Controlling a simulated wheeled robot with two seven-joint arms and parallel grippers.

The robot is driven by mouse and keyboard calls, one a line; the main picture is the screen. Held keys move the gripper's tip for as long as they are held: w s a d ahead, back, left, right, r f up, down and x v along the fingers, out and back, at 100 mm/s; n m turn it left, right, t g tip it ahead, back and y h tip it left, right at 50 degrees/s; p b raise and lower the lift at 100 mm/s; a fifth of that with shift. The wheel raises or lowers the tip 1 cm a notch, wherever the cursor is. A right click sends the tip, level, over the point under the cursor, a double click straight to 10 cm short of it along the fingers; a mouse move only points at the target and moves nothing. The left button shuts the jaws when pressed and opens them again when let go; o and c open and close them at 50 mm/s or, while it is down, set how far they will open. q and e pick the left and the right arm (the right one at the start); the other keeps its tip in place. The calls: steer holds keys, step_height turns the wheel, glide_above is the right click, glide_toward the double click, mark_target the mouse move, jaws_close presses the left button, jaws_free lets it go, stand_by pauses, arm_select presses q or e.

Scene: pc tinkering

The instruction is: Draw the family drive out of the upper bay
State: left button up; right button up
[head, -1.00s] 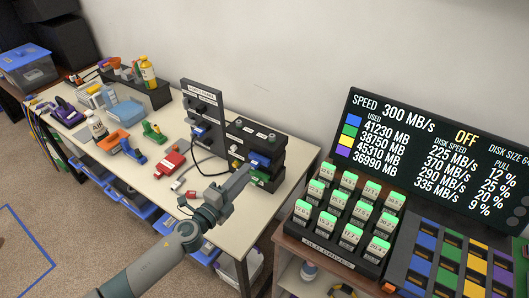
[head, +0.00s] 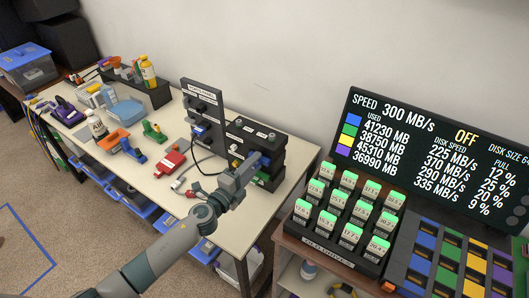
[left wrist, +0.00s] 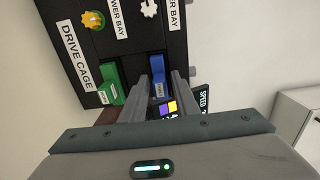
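The black drive cage (head: 262,140) stands on the white bench against a black upright panel. A blue drive (head: 264,160) sits in its upper bay, and a green drive (head: 263,177) sits in the bay below. The left wrist view also shows the blue drive (left wrist: 158,72) and the green drive (left wrist: 109,82), both with small unreadable labels. My left gripper (head: 252,168) is at the cage front, its fingers (left wrist: 167,92) apart with the blue drive's end just ahead of or between them. Contact cannot be told. My right gripper is out of view.
A red device (head: 170,162) and cables lie left of the cage. A rack of several green-topped blocks (head: 349,213) stands on the right-hand table, near a large display (head: 440,155) and a coloured slotted tray (head: 455,258). The bench front beside my arm is mostly clear.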

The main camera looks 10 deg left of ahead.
arm_select(q)
steer(key=shift+c, duration=0.3)
jaws_close()
steer(key=shift+s+a, duration=0.1)
steer(key=shift+s, duration=0.15)
steer(key=shift+s+a, duration=0.15)
steer(key=shift+s, duration=0.15)
steer(key=shift+s, duration=0.15)
stand_by(0.4)
